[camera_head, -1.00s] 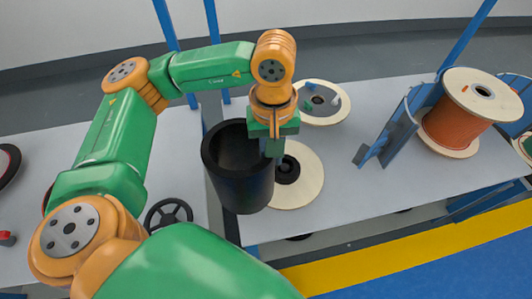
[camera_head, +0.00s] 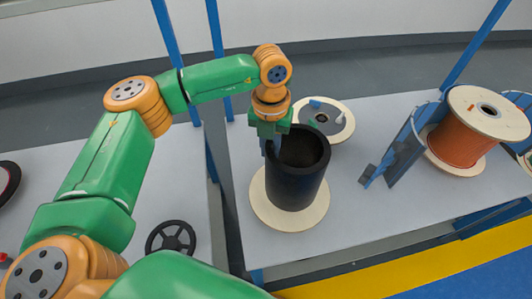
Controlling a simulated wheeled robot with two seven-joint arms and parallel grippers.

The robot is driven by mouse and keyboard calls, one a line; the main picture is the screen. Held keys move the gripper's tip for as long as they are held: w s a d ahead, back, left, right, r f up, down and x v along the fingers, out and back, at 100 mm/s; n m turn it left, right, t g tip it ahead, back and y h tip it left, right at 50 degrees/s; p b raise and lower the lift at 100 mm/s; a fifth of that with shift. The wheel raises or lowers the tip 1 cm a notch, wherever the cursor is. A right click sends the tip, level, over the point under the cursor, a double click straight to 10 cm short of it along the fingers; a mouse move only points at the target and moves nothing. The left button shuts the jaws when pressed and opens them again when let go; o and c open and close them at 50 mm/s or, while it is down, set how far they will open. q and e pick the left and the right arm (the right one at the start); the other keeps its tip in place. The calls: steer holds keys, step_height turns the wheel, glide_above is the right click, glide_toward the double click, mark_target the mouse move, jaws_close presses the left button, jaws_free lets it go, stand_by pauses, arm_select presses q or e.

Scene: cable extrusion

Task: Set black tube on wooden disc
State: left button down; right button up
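The black tube (camera_head: 297,187) is upright, its open top facing up, over the pale wooden disc (camera_head: 262,211). The disc's rim shows around the tube's lower end. I cannot tell whether the tube's base touches the disc. The disc's black centre hub is hidden by the tube. My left gripper (camera_head: 270,146) points down at the tube's left rim and appears shut on its wall, with the fingertips partly hidden. My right gripper is not in view.
A round plate with a grey face and small parts (camera_head: 325,119) lies behind the tube. A copper-coloured cable spool (camera_head: 457,142) in a blue stand (camera_head: 407,149) is at right. A black spoked wheel (camera_head: 171,239) lies at left. The table between tube and stand is clear.

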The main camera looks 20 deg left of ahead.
arm_select(q)
steer(key=shift+w+a+f+n, duration=0.1)
steer(key=shift+w+n, duration=0.1)
steer(key=shift+n, duration=0.4)
steer(key=shift+w+f+n, duration=0.1)
steer(key=shift+w+n, duration=0.05)
steer(key=shift+n, duration=0.45)
steer(key=shift+f, duration=0.2)
step_height(320, 180, down, 5)
steer(key=b, duration=0.4)
steer(key=shift+f+b, duration=0.2)
steer(key=shift+b, duration=0.1)
steer(key=shift+r, duration=0.1)
steer(key=shift+w+a, duration=0.1)
steer(key=shift+w, duration=0.1)
steer(key=shift+f+b, duration=0.4)
steer(key=shift+f, duration=0.15)
steer(key=c, duration=1.2)
jaws_free()
steer(key=shift+o, duration=0.6)
